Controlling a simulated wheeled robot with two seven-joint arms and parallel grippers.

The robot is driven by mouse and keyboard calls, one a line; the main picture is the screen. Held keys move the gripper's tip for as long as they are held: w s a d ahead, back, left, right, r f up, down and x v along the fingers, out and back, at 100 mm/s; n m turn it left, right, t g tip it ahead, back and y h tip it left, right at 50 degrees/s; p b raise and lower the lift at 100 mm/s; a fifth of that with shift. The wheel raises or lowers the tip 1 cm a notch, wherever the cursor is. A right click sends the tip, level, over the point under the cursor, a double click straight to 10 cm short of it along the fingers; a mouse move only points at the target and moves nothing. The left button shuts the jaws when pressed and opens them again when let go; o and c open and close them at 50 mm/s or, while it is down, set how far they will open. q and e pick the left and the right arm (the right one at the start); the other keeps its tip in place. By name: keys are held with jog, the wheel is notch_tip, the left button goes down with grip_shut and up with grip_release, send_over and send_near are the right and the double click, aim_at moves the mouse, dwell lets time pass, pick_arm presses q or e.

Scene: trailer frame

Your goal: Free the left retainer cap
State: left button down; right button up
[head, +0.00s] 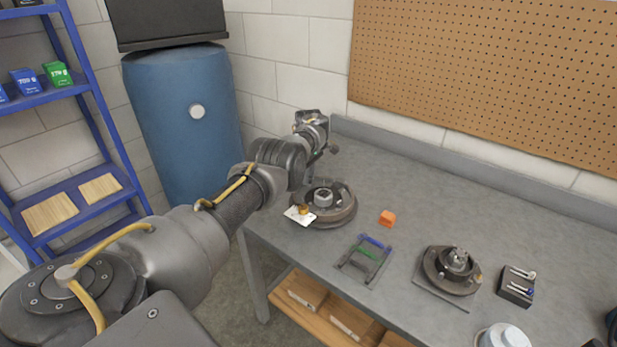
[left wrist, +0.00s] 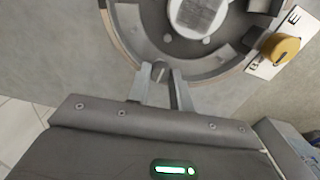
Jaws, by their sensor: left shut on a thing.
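A round brake assembly (head: 341,213) with a pale hub (head: 323,197) lies at the left end of the bench. It fills the top of the left wrist view, with its pale hub (left wrist: 200,12) there. My left gripper (head: 322,160) is at its far rim; its fingers are mostly hidden in the head view. In the left wrist view, my left gripper (left wrist: 160,80) is shut on a small grey piece (left wrist: 158,70) at the rim, which looks like a retainer cap. A white lettered plate with a yellow knob (left wrist: 281,47) sits beside the rim. My right gripper is out of view.
An orange block (head: 387,218) and a small rack (head: 364,258) with blue and green bars lie to the right. A second brake assembly (head: 446,284), a black tool holder (head: 517,287) and a white cylinder (head: 503,336) stand farther right. The back of the bench is clear.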

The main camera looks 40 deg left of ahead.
pick_arm(q)
jog(key=shift+n, duration=0.4)
jog(key=c, duration=1.3)
grip_release()
jog(key=shift+o, duration=0.2)
notch_tip(320, 180, up, 11)
jog(key=shift+a+f, duration=0.1)
jog(key=shift+f, duration=0.05)
